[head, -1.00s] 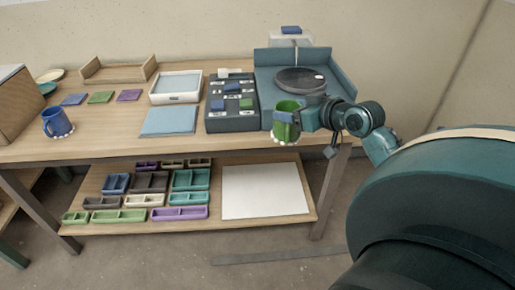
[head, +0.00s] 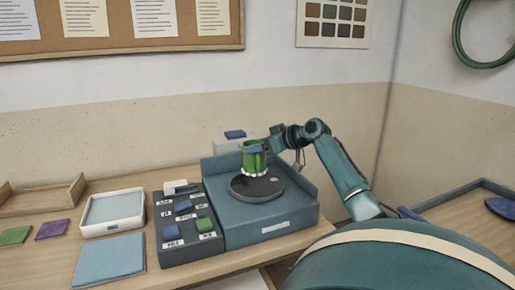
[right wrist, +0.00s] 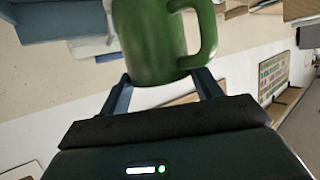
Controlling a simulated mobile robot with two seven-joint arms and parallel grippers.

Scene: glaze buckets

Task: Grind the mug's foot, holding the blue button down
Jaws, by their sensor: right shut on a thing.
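The green mug (head: 254,158) is upright over the dark round grinding disc (head: 243,187), its foot ringed with white dots. I cannot tell whether the foot touches the disc. My right gripper (head: 267,146) is shut on the mug from the right. The right wrist view shows the mug (right wrist: 150,40) between the two fingers (right wrist: 163,80), its handle at the right. The dark control panel (head: 182,252) left of the disc carries blue buttons (head: 171,232) and a green one (head: 204,224); nothing presses them. My left gripper is not in view.
The teal grinder housing (head: 268,230) has raised walls behind and right of the disc. A white-rimmed tray (head: 113,226), a light blue board (head: 110,260) and green and purple tiles (head: 52,229) lie left. A pale box (head: 228,146) stands behind.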

